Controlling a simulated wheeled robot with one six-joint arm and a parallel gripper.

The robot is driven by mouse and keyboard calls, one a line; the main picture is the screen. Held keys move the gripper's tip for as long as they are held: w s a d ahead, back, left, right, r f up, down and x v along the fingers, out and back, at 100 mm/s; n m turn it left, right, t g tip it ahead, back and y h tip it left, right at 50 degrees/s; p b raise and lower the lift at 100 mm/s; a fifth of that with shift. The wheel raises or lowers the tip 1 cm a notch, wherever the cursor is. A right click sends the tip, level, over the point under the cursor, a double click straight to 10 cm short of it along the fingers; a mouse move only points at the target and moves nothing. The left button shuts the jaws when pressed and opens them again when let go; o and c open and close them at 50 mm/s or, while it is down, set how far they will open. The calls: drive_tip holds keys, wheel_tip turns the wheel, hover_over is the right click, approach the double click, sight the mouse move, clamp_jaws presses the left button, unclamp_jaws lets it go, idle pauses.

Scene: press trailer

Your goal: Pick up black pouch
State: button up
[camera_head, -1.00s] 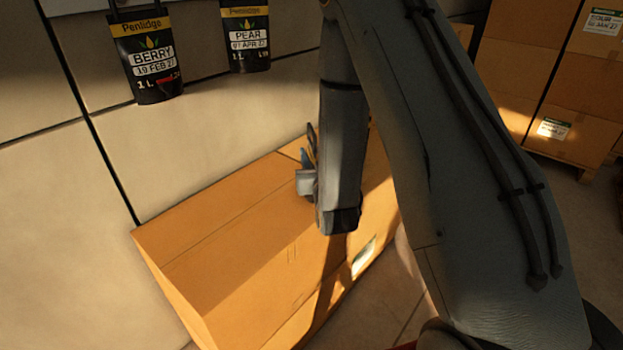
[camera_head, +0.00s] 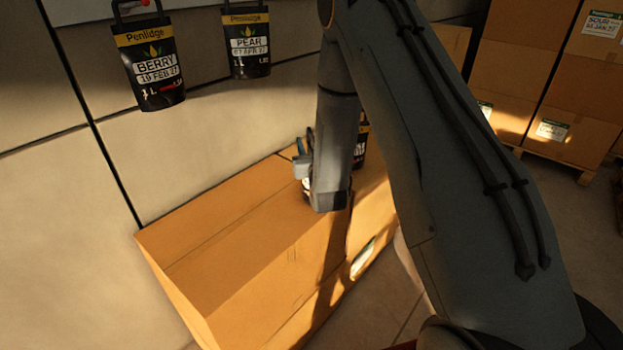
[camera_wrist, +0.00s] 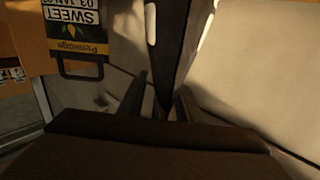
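My gripper (camera_head: 302,165) is over the cardboard box at the wall, largely hidden by my arm in the head view. In the wrist view its fingers (camera_wrist: 162,98) stand on either side of the narrow end of a dark, pouch-like shape (camera_wrist: 168,45). I cannot tell whether they touch it. A black pouch (camera_head: 361,146) shows partly behind my arm. A black pouch labelled SWEET (camera_wrist: 76,25) appears upside down at the upper left of the wrist view. Black pouches labelled BERRY (camera_head: 152,70) and PEAR (camera_head: 248,45) are up at the wall.
The cardboard box (camera_head: 225,265) has a wide bare top at its near left. Stacked cartons (camera_head: 520,70) stand on a pallet at the right. The pale panelled wall (camera_head: 200,140) runs behind the box.

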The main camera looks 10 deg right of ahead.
clamp_jaws()
idle(1.2)
drive_tip(key=shift+r, duration=0.1)
